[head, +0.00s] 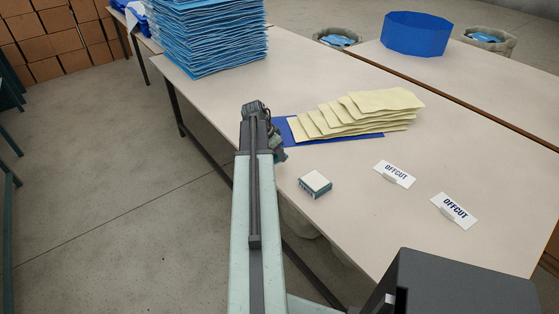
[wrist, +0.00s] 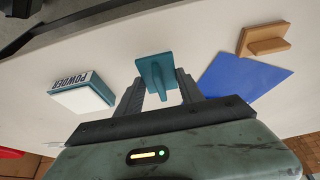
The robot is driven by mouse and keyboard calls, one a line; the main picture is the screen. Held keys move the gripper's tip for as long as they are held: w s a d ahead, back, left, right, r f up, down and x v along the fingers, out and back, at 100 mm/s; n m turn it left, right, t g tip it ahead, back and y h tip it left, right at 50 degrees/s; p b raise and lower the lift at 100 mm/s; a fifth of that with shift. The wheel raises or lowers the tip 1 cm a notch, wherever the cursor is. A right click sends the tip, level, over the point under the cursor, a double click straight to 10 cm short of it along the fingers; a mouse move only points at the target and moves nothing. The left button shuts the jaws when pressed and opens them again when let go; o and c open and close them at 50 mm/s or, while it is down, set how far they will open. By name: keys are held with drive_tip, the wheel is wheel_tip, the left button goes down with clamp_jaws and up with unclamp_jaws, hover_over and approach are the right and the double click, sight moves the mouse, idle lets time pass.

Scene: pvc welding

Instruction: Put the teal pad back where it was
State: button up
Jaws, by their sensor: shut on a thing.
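The teal pad (wrist: 155,68) shows in the wrist view as a square plate with a post-like handle. My gripper (wrist: 159,90) is shut on it, with the handle between the two fingers. In the head view my gripper (head: 268,132) is at the table's near left edge, by the left end of a blue sheet (head: 288,130). I cannot tell whether the pad touches the table (head: 340,220).
A white and teal powder box (head: 315,184) lies close by, left of the pad in the wrist view (wrist: 82,98). A wooden handled block (wrist: 265,40) is at right there. Yellow sheets (head: 355,112) lie on the blue sheet. Two OFFCUT signs (head: 395,174) and a blue stack (head: 210,35) stand on the table.

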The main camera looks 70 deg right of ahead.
sight(278, 159)
drive_tip(key=shift+s+d, duration=0.2)
drive_tip(key=shift+d, duration=0.1)
wheel_tip(278, 159, down, 4)
drive_tip(key=b, duration=0.4)
drive_tip(key=shift+r, duration=0.2)
drive_tip(key=shift+f, duration=0.25)
drive_tip(key=o, duration=1.2)
drive_tip(key=shift+r, duration=0.1)
